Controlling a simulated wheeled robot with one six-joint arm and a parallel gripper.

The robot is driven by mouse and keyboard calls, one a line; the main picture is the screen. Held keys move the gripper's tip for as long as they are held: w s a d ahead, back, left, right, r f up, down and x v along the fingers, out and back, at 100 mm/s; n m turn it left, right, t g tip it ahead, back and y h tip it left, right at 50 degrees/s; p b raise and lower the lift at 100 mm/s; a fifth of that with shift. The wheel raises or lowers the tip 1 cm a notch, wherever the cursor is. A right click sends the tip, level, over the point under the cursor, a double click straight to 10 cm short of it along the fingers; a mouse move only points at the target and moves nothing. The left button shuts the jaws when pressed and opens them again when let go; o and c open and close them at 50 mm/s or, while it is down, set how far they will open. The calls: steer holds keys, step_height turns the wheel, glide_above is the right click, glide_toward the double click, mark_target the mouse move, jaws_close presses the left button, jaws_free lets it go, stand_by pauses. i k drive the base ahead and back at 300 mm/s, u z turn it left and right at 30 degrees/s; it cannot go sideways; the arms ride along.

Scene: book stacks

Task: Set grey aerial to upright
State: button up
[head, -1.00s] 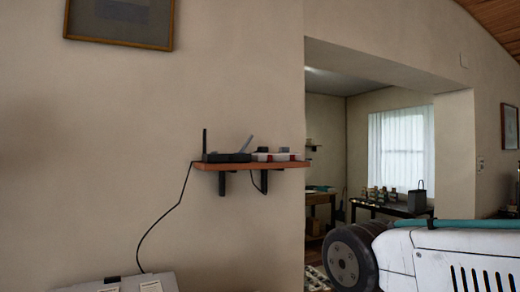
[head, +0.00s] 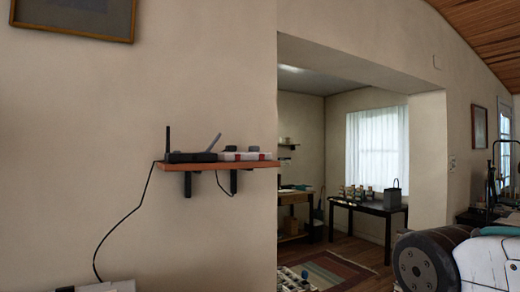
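A black router (head: 192,157) sits on a small wooden wall shelf (head: 222,164). Its grey aerial (head: 212,142) leans to the right. A black aerial (head: 168,139) at the router's left end stands upright. White and red items (head: 244,156) with dark tops sit beside the router on the right of the shelf. My gripper is not in view; only part of my arm shows at the lower right.
A black cable hangs from the shelf down the wall to a pale object (head: 100,287) at the bottom left. A framed picture (head: 75,17) hangs at the upper left. Right of the wall corner, an opening leads to a room with a rug (head: 335,272) and a dark table (head: 368,207).

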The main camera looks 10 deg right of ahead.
mark_target(216, 141)
steer(key=z, duration=0.25)
steer(key=i, duration=1.2)
steer(key=u, duration=0.8)
steer(key=k, duration=1.3)
steer(key=z, duration=0.25)
steer(key=i, duration=0.55)
